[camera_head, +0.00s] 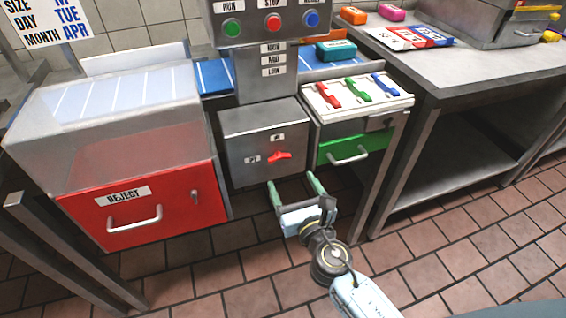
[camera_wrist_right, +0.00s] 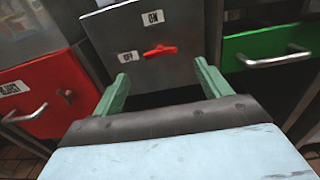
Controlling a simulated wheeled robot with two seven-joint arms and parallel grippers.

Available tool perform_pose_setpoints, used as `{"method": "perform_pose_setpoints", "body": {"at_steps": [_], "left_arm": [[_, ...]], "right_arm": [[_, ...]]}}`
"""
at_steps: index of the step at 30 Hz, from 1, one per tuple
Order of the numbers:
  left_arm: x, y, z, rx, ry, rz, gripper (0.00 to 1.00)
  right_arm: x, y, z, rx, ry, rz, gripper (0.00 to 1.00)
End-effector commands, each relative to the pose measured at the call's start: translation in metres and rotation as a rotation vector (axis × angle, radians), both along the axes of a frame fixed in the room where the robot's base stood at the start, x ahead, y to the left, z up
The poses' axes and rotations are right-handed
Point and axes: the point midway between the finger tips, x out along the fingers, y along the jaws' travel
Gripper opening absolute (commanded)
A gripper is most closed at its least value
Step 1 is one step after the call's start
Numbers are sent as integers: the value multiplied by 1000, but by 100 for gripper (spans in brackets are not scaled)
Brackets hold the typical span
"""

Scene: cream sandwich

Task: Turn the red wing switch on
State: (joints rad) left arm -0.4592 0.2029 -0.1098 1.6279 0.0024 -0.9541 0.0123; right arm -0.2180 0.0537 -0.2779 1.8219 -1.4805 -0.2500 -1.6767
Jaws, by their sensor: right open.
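The red wing switch (camera_head: 279,157) sits on the front of a grey metal box (camera_head: 240,140) in the middle of the machine. One label is above it and one to its left; in the right wrist view the switch (camera_wrist_right: 160,50) lies roughly level, its left end near the OFF label (camera_wrist_right: 128,57), with the ON label (camera_wrist_right: 153,18) above. My right gripper (camera_head: 293,180) is open and empty, just below and in front of the switch, apart from it. In the right wrist view its green fingers (camera_wrist_right: 160,78) stand either side of the switch. My left gripper is not in view.
A red REJECT drawer (camera_head: 150,205) is to the left and a green drawer (camera_head: 340,148) to the right, both with protruding handles. Red, green and blue levers are on a white panel (camera_head: 345,102). A control panel with buttons (camera_head: 272,22) stands above. Tiled floor in front is clear.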

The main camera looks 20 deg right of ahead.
Motion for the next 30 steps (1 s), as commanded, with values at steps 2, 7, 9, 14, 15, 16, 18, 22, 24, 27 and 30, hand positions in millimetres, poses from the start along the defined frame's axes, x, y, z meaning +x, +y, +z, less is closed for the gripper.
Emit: {"method": "perform_pose_setpoints", "body": {"at_steps": [2,7,9,14,15,16,18,22,24,27,30], "left_arm": [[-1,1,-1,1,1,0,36],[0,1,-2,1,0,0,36],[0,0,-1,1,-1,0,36],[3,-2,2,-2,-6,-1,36],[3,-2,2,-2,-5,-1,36],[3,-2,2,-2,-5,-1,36],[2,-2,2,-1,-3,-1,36],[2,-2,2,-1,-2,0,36],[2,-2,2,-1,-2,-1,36],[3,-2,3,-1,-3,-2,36],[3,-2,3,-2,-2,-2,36]], "right_arm": [[19,1,1,3,-3,0,76],[50,2,0,3,-1,-1,76],[59,2,-1,3,0,0,76],[72,3,-1,3,1,1,76],[73,3,-1,3,1,1,76],[74,3,-1,3,2,1,76],[75,3,-1,3,2,1,76],[75,3,-1,3,2,1,76],[75,3,-1,3,2,1,76],[75,3,-1,3,2,1,63],[74,3,-1,3,2,0,50]]}}
